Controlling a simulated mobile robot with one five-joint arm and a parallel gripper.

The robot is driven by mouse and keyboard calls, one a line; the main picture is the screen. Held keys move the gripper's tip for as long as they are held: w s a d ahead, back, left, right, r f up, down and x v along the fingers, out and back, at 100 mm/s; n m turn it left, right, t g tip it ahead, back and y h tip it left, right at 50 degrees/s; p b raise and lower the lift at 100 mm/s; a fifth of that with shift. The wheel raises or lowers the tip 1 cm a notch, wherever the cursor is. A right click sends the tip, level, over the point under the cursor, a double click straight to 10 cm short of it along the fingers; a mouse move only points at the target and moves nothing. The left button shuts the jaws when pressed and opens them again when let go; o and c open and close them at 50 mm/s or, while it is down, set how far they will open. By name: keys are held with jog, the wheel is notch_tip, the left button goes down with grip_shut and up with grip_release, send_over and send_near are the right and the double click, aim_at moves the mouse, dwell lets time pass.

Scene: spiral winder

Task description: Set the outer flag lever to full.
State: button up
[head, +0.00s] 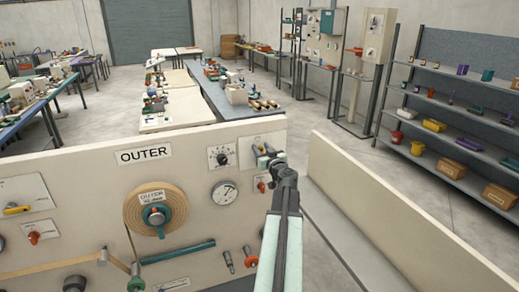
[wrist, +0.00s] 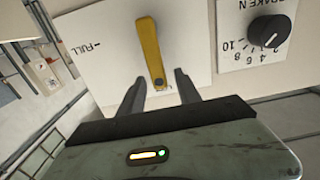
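The yellow lever (wrist: 150,50) sits on a white plate (wrist: 105,50) in the wrist view. The word FULL is printed on this plate, to the left of the lever. A second label by the lever's lower end is mostly hidden by my fingers. My gripper (wrist: 160,78) is open, with one finger on each side of the lever's lower end and gaps visible between. In the head view my gripper (head: 268,162) is at the right end of the panel marked OUTER (head: 145,154), in front of the lever's plate (head: 262,142), hiding much of it.
A numbered black knob (wrist: 268,31) is beside the lever plate; it also shows in the head view (head: 222,158). A gauge (head: 224,193) and small red lever (head: 261,186) are close below. Another yellow lever (head: 15,210) is far left. A low wall (head: 390,215) stands right of my arm.

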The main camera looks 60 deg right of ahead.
jog(key=shift+w+d, duration=0.25)
jog(key=shift+w, duration=0.05)
jog(key=shift+a, duration=0.1)
grip_shut()
dwell(1.1)
